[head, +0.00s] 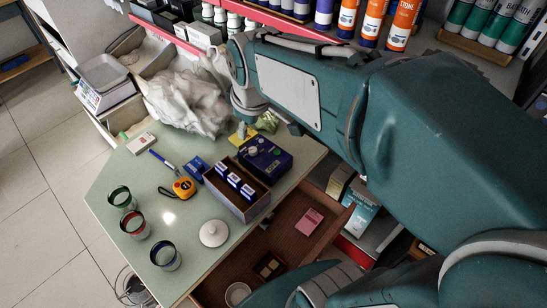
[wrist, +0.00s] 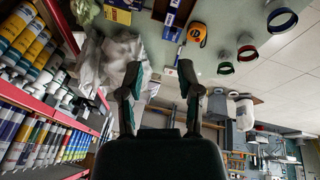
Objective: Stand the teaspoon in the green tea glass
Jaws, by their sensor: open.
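The green tea glass (head: 121,198) is a clear glass with a green rim, standing near the table's left edge. It also shows in the wrist view (wrist: 225,68), right of my gripper and well apart from it. I cannot make out the teaspoon in either view. My gripper (wrist: 159,74) is open, with nothing between its fingers. In the head view my arm reaches over the back of the table, and the fingers cannot be made out there.
A red-rimmed glass (head: 134,225) and a blue-rimmed glass (head: 165,256) stand near the green one. A tape measure (head: 184,188), a white lid (head: 213,233) and a divided box (head: 222,205) are on the table (head: 115,175). A crumpled bag (head: 190,100) lies behind. A drawer (head: 285,240) is open.

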